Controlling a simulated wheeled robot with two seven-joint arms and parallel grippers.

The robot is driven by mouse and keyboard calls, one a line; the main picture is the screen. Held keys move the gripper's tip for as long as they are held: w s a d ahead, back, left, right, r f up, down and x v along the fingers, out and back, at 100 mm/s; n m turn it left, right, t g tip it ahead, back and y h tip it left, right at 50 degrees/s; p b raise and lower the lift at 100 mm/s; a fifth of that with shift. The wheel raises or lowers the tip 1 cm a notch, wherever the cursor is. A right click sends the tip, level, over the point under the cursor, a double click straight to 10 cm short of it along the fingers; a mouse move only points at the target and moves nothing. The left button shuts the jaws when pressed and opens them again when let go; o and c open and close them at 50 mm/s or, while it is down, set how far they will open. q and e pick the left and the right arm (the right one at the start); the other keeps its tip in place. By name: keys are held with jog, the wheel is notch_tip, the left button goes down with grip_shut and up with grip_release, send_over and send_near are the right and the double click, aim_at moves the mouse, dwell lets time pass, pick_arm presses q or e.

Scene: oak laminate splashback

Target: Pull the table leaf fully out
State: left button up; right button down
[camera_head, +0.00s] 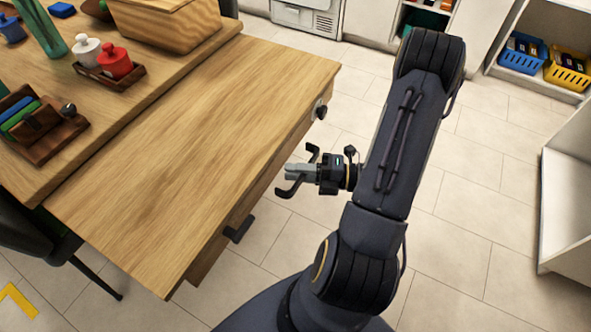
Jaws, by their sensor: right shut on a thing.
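The table leaf (190,165) is a plain oak-coloured board that stands out from the main tabletop, with its long outer edge facing my right arm. My right gripper (293,173) is level with the middle of that outer edge. Its dark hooked fingers are on either side of a small grey piece (301,171), which looks like the leaf's pull; where it joins the leaf is hard to see. Black fittings (238,230) show below the edge on both sides of the gripper. My left gripper is not in view.
The main tabletop (125,95) holds a wooden box (168,20), red and white pots (115,61) and a wooden organiser (38,125). A dark chair (35,235) stands at lower left. Tiled floor (470,220) is clear around my right arm; white shelving (568,205) stands at right.

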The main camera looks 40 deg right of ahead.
jog(key=c, duration=1.2)
grip_release()
jog(key=shift+s+d, duration=0.1)
jog(key=shift+s, duration=0.15)
jog(key=shift+c, duration=0.2)
jog(key=shift+d, duration=0.1)
jog(key=p+v, duration=0.1)
jog(key=v, duration=0.6)
jog(key=shift+s+d, duration=0.15)
jog(key=shift+s, duration=0.2)
